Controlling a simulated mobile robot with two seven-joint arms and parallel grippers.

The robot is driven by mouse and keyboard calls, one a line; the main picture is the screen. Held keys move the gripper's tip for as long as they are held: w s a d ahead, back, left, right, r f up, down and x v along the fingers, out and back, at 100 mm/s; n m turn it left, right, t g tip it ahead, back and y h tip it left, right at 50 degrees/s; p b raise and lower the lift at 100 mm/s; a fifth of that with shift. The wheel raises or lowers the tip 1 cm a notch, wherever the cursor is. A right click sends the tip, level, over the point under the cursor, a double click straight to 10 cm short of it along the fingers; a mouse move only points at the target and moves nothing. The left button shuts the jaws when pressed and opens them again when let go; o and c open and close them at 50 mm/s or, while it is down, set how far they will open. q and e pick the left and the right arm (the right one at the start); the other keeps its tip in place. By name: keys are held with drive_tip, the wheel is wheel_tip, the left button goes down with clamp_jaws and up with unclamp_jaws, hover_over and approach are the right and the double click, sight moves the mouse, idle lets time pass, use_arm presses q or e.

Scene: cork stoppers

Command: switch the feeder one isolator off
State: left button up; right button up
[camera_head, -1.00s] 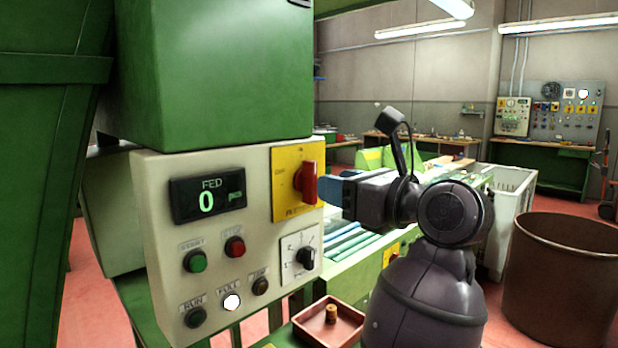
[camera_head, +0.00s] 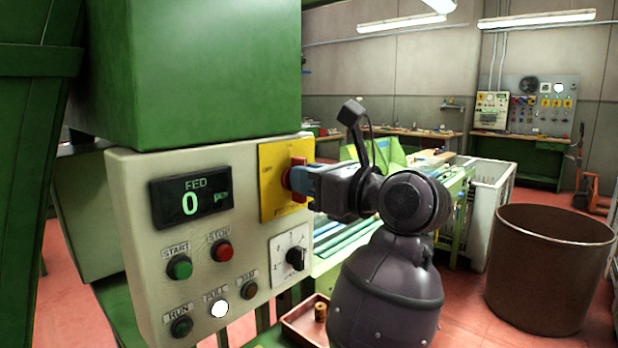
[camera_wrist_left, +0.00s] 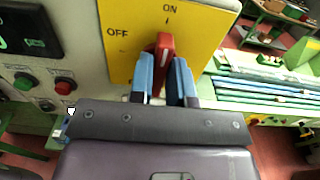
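The isolator is a red rotary handle (camera_head: 299,170) on a yellow plate (camera_head: 270,188) at the upper right of a cream control panel. In the left wrist view the red handle (camera_wrist_left: 164,46) stands upright, its tip toward ON; OFF is marked to the left. My left gripper (camera_head: 296,182) is at the handle, its blue fingers covering part of it. In the left wrist view the fingers of the left gripper (camera_wrist_left: 162,76) lie one on each side of the handle, very close to it. Whether they press on it I cannot tell. My right gripper is not in view.
Below the plate is a black selector knob (camera_head: 296,258). A display (camera_head: 191,196) reading FED 0, a green START button (camera_head: 180,267) and a red STOP button (camera_head: 221,250) sit to the left. A brown drum (camera_head: 548,270) stands on the right. A tray (camera_head: 296,322) holds a cork (camera_head: 320,311).

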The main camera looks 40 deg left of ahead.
use_arm(q)
clamp_jaws()
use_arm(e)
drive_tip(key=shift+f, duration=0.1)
